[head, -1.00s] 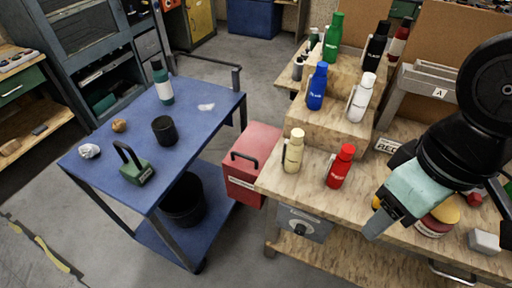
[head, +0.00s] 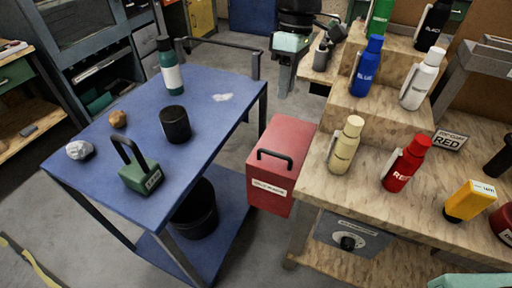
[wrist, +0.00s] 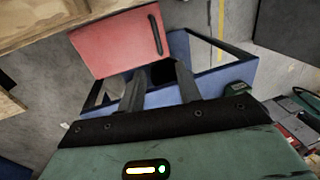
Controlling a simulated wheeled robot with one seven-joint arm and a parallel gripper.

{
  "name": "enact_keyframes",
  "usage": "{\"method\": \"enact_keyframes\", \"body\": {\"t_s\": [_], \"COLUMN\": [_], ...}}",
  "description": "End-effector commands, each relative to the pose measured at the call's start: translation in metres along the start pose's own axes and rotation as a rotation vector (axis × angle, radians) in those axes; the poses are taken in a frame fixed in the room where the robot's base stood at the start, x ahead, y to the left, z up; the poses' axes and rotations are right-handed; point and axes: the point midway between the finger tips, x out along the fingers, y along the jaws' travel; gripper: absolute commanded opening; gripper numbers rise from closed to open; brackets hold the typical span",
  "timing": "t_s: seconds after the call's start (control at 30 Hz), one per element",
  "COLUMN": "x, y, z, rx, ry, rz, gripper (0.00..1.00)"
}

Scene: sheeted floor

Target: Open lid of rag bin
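The rag bin is a red box (head: 275,200) with a pale label on its front, standing on the floor between the blue cart and the wooden bench. Its flat lid (head: 290,139) is closed and carries a black bar handle (head: 275,158). In the wrist view, the lid (wrist: 112,45) and handle (wrist: 155,35) lie beyond my fingers. My gripper (head: 285,90) is behind the bin in the head view, fingers pointing down, apart from the lid. In the wrist view, my gripper (wrist: 159,70) has its fingers spread with nothing between them.
The blue cart (head: 100,178) is left of the bin, bearing a green bottle (head: 172,75), black cup (head: 175,124) and green padlock-like block (head: 140,176). The bench (head: 320,185) with several bottles is close on the right. Grey floor (head: 225,50) is open behind the cart.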

Motion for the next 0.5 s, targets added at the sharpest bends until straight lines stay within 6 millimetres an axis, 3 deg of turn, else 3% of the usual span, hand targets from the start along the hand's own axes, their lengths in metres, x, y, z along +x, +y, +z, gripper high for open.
{"method": "enact_keyframes", "body": {"t_s": [0.23,0.5], "x": [0.017,0.069], "y": [0.009,0.008], "z": [-0.003,-0.002], "rx": [-0.014,-0.012], "ry": [-0.004,-0.005], "rz": [-0.004,-0.006], "gripper": [0.34,0.34]}}
